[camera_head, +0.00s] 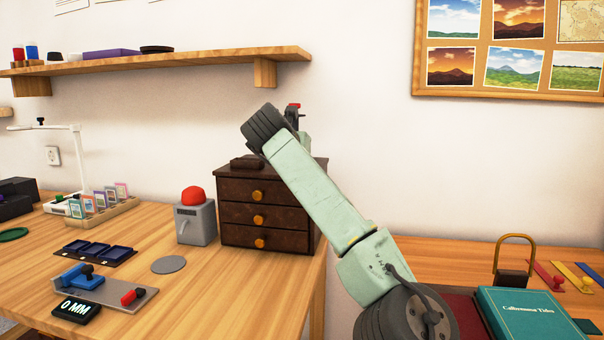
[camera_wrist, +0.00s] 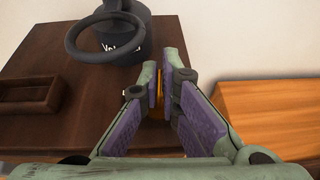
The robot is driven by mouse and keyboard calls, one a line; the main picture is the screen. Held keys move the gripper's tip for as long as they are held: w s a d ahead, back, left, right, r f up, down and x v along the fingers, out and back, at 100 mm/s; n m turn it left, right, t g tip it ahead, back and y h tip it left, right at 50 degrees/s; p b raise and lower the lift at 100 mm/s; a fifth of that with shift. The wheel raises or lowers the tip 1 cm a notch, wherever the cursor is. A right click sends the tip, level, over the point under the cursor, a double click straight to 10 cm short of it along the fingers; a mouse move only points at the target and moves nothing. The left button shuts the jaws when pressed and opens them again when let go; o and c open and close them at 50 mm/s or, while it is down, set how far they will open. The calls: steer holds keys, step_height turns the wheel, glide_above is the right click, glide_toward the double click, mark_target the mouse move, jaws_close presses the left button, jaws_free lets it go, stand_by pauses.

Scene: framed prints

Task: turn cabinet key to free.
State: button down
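The cabinet (camera_head: 235,236) is a dark brown chest with three drawers and brass knobs, on the left desk. Its flat top (camera_wrist: 50,60) fills the left of the wrist view. My gripper (camera_wrist: 161,70) points at the right part of the cabinet, with its purple-padded fingers close together. A brass-yellow piece, apparently the cabinet key (camera_wrist: 159,95), fills the narrow gap between the fingers. The fingers look shut on it, but its shape and turn angle are mostly hidden. In the head view my own arm crosses in front of the gripper and hides the key.
On the cabinet top are a small open wooden tray (camera_wrist: 30,94) and a dark round container with a ring handle (camera_wrist: 122,38), close beyond my fingers. A grey box with a red button (camera_head: 195,222) stands left of the cabinet. A wall shelf (camera_head: 200,62) hangs above.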

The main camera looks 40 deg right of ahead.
steer(key=m+g+h, duration=0.1)
steer(key=g, duration=0.1)
steer(key=m+g+h, duration=0.1)
steer(key=m, duration=0.1)
steer(key=shift+w+a+r+m+g, duration=0.2)
steer(key=shift+m+g, duration=0.1)
steer(key=shift+g, duration=0.1)
steer(key=m+g+p, duration=0.3)
steer(key=shift+d+r+h, duration=0.1)
steer(key=shift+r+h, duration=0.05)
steer(key=shift+h, duration=0.25)
steer(key=shift+s+m+g+p, duration=0.1)
steer(key=shift+m+g+p, duration=0.6)
steer(key=shift+g+p, duration=0.2)
steer(key=shift+f+g, duration=0.2)
steer(key=shift+g, duration=0.1)
steer(key=shift+d+f, duration=0.1)
steer(key=shift+f, duration=0.05)
steer(key=c, duration=1.8)
jaws_free()
